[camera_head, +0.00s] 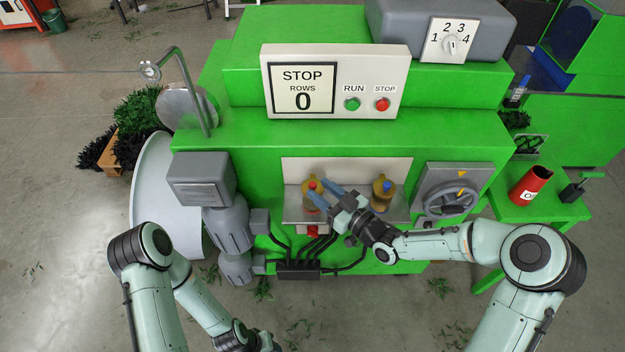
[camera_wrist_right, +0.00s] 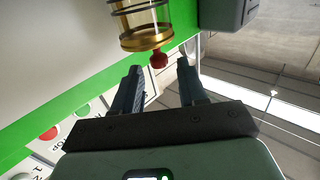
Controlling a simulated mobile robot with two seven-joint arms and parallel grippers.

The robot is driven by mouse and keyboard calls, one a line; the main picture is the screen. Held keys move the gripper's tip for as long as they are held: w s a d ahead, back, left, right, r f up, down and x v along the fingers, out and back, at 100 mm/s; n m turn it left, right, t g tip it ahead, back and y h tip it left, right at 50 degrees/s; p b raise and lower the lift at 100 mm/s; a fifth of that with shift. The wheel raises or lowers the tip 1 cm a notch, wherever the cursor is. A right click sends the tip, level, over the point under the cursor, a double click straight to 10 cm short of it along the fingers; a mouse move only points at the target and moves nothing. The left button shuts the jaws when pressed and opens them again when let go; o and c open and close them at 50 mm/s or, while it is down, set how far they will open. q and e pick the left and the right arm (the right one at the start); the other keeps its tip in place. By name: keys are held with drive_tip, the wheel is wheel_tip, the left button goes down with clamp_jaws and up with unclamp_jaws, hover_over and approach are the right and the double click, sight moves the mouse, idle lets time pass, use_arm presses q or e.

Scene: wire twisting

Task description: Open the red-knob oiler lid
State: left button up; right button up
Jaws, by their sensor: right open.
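The red-knob oiler (camera_head: 310,204) stands on the machine's small shelf at the left, its red knob (camera_head: 312,184) on top. In the right wrist view the red knob (camera_wrist_right: 158,60) shows below the oiler's brass lid (camera_wrist_right: 146,38) and clear body. My right gripper (camera_head: 318,189) reaches the oiler from the right and partly covers it. Its two fingers are apart, and in the wrist view the knob appears in line with the gap between the fingertips (camera_wrist_right: 160,68). Contact cannot be told. My left arm is low at the left; its fingers are out of frame.
A handwheel (camera_head: 448,198) is to the right. Black cables run to a box (camera_head: 298,270) below. A red can (camera_head: 530,186) stands on a green side table.

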sight(312, 184)
drive_tip(key=shift+p+x, duration=0.35)
drive_tip(key=shift+x, duration=1.6)
use_arm(q)
drive_tip(key=shift+w+r, duration=0.7)
use_arm(e)
drive_tip(key=shift+d, duration=0.1)
clamp_jaws()
use_arm(q)
drive_tip(key=shift+s+f, duration=0.1)
